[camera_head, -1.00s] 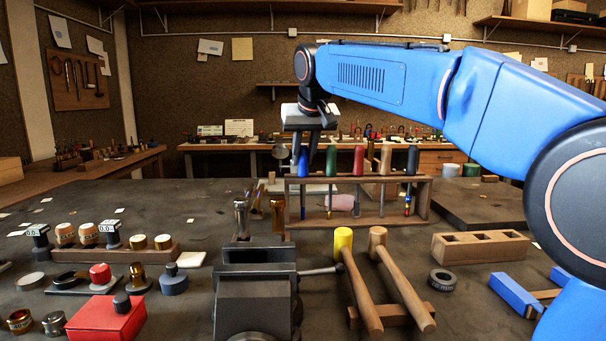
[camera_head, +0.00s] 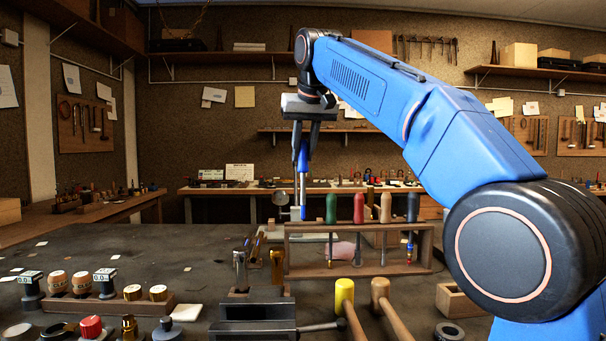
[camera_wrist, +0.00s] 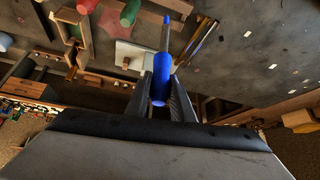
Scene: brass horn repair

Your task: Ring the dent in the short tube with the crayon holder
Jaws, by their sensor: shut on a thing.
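My gripper (camera_head: 303,146) is shut on a blue-handled tool (camera_head: 303,170), which hangs upright, tip down, above the left end of the wooden tool rack (camera_head: 360,270). In the wrist view the blue handle (camera_wrist: 161,84) sits between the fingers, with its slim grey shaft pointing away. I cannot tell for certain that this is the crayon holder. I cannot tell which tube is the short one, and no dent shows.
Green, red, wooden and dark handled tools (camera_head: 359,208) stand in the rack. In front are a dark vise (camera_head: 255,312), a yellow-headed mallet (camera_head: 344,291) and a wooden mallet (camera_head: 380,289). Gauges and stoppers line a wooden block (camera_head: 110,306) at left. The bench behind them is mostly clear.

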